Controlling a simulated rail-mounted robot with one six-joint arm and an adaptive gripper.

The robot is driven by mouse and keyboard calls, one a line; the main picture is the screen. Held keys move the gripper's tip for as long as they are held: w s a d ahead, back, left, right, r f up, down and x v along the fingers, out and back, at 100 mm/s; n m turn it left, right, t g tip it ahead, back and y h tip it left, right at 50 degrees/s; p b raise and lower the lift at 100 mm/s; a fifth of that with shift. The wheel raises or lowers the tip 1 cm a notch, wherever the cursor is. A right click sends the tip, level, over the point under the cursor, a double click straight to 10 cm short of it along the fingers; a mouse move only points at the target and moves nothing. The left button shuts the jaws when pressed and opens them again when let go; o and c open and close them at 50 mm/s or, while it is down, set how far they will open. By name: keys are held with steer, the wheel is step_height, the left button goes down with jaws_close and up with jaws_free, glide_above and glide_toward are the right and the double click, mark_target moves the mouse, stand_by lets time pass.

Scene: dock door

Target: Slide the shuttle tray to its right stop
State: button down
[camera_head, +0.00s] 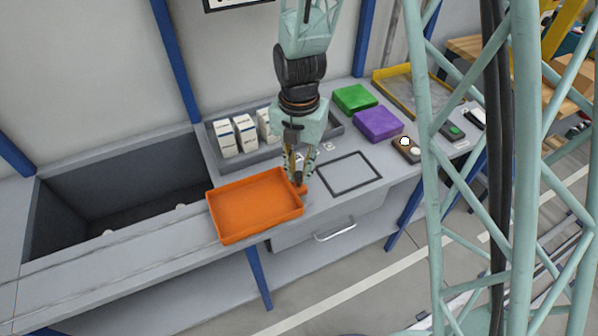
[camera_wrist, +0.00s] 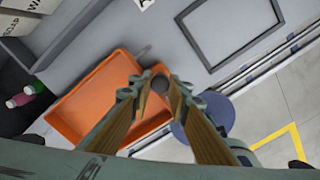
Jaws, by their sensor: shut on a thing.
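The shuttle tray (camera_head: 256,206) is a shallow orange tray at the front edge of the grey bench in the head view. It lies between the dark open bin on the left and the black square outline on the right. My gripper (camera_head: 299,179) points down at the tray's right end. In the wrist view my gripper (camera_wrist: 158,85) is shut on a dark round knob (camera_wrist: 160,84) beside the tray (camera_wrist: 88,104). The joint between knob and tray is partly hidden by the fingers. The right stop cannot be made out.
A grey tray with white boxes (camera_head: 246,132) stands behind the shuttle tray. A black square outline (camera_head: 349,174) lies to the right, with clear bench around it. Green (camera_head: 354,98) and purple (camera_head: 378,124) bins and a button box (camera_head: 406,148) stand farther right. A drawer handle (camera_head: 335,231) is below.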

steer(key=shift+w+d, duration=0.1)
steer(key=c, duration=2.5)
jaws_free()
steer(key=shift+w+d, duration=0.1)
steer(key=shift+d, duration=0.1)
steer(key=shift+o, duration=0.2)
steer(key=shift+a+r, duration=0.1)
steer(key=shift+r, duration=0.5)
step_height(320, 180, up, 11)
steer(key=shift+f, duration=0.1)
